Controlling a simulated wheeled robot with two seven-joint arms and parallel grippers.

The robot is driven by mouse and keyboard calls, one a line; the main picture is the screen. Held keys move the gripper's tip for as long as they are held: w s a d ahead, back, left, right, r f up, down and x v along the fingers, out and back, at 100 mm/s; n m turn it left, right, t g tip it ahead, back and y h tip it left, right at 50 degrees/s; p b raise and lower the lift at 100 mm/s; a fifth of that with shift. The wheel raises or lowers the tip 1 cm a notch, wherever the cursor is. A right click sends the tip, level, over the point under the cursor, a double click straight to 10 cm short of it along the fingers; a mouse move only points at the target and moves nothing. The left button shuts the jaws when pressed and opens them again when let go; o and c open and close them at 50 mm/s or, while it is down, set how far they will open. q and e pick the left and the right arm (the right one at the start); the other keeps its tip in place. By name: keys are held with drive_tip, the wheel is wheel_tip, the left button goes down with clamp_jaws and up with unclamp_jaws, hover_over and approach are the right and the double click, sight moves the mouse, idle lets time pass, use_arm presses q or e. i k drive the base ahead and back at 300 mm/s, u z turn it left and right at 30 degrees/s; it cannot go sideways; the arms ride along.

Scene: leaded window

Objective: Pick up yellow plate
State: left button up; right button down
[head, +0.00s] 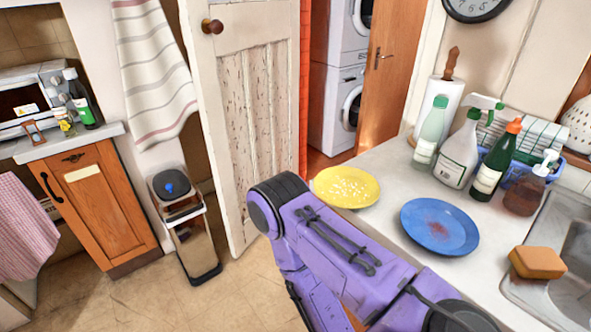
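The yellow plate (346,187) lies flat at the near-left end of the white counter, close to its edge. White specks are scattered on its surface. My purple arm (350,250) comes in from the lower right and passes just in front of the plate in the picture, covering a little of its lower-left edge. The arm bends down at its far joint, and its gripper is not visible. My other arm and its gripper are also out of view.
A blue plate (439,226) with a reddish stain lies right of the yellow one. Bottles (459,147), a paper towel roll (438,105) and an orange sponge (537,262) by the sink stand on the counter. A pedal bin (184,225) stands on the floor by an open door (245,110).

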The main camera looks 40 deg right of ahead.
sight(348, 188)
drive_tip(key=k, duration=0.7)
drive_tip(key=z, duration=0.85)
drive_tip(key=i, duration=0.2)
drive_tip(key=u, duration=0.05)
